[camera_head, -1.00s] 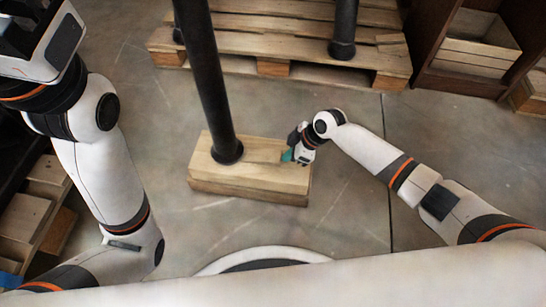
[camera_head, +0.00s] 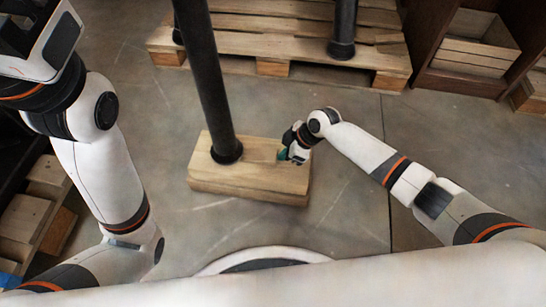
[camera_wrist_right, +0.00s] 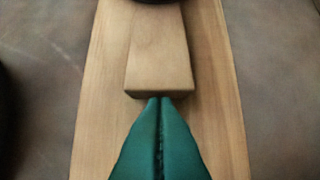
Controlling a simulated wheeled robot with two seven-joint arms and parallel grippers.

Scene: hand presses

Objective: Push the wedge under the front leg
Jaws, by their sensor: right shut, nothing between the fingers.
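The front leg (camera_head: 207,80) is a black post. Its round foot stands on a pale wooden block (camera_head: 250,185) on the floor. The wedge (camera_wrist_right: 160,55) is a small brown wooden piece on the block's top, its near end face toward my fingers. In the head view it is small and hard to separate from the block. Its far end reaches the dark foot (camera_wrist_right: 155,2) at the top of the wrist view; whether it is under it is hidden. My right gripper (camera_wrist_right: 160,101) has its teal fingers shut and empty, tips at the wedge's near end, apparently touching. My left gripper's fingers are not in view.
A wooden crate (camera_head: 478,42) sits in a shelf at the upper right. Wooden pieces lie at the left edge. The floor around the block is clear.

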